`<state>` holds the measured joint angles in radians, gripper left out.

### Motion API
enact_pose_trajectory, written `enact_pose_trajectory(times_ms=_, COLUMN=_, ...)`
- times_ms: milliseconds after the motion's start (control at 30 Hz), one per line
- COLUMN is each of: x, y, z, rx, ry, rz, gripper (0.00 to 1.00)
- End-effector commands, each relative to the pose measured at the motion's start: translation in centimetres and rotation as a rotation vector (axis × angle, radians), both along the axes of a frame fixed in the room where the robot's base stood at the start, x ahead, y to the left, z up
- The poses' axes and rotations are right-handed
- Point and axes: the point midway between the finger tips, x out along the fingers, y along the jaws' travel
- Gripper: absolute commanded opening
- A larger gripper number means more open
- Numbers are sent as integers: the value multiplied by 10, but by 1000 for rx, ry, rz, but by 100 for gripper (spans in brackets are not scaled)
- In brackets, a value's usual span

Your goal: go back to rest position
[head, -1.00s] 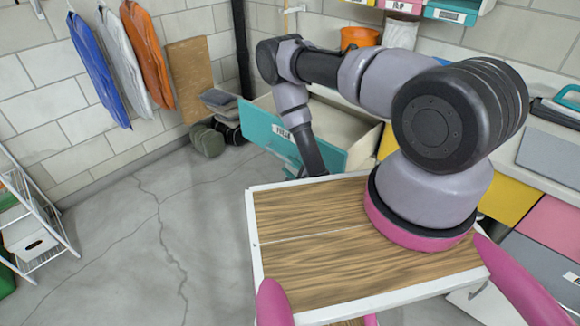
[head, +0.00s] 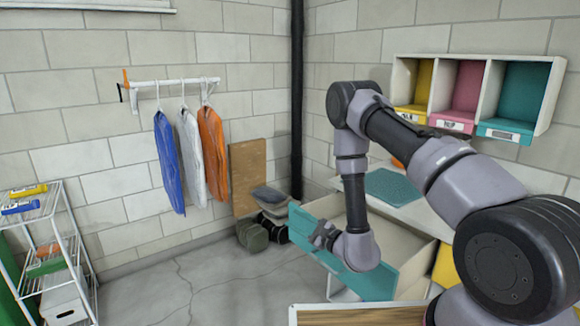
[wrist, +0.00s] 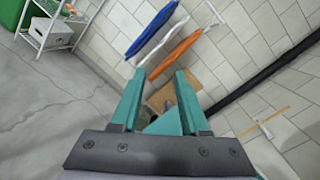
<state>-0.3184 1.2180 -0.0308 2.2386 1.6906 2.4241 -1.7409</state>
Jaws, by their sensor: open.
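My gripper (head: 322,236) is at the front of the pulled-out teal drawer (head: 372,284) in the head view, pointing left. In the wrist view, the two teal fingers of my gripper (wrist: 158,76) stand apart, with no object clasped between their tips. A teal corner (wrist: 165,122) shows between the fingers, probably the drawer front. I cannot tell whether the gripper touches the drawer. My arm reaches in from the right, bent at the elbow, with the forearm hanging down. The drawer's pale inside is partly hidden by my arm.
Blue, white and orange garments (head: 202,150) hang on a wall rack. A white wire shelf (head: 62,240) stands at left. A wall cubby (head: 470,90) hangs at right. The floor (head: 200,290) between is clear.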

Motion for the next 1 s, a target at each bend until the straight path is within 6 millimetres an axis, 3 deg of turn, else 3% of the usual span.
enact_pose_trajectory(times_ms=33, x=3, y=11, z=36, rx=37, ry=-22, rz=73, gripper=45)
enact_pose_trajectory(times_ms=200, x=-16, y=40, z=133, rx=97, ry=-59, rz=349, gripper=45)
enact_pose_trajectory(times_ms=400, x=-65, y=49, z=224, rx=43, ry=-103, rz=653, gripper=45)
enact_pose_trajectory(times_ms=500, x=-94, y=43, z=258, rx=-33, ry=-121, rz=783, gripper=45)
enact_pose_trajectory(times_ms=700, x=-152, y=17, z=301, rx=-273, ry=-154, rz=982, gripper=45)
enact_pose_trajectory(times_ms=1000, x=-211, y=-53, z=324, rx=-788, ry=-188, rz=1056, gripper=45)
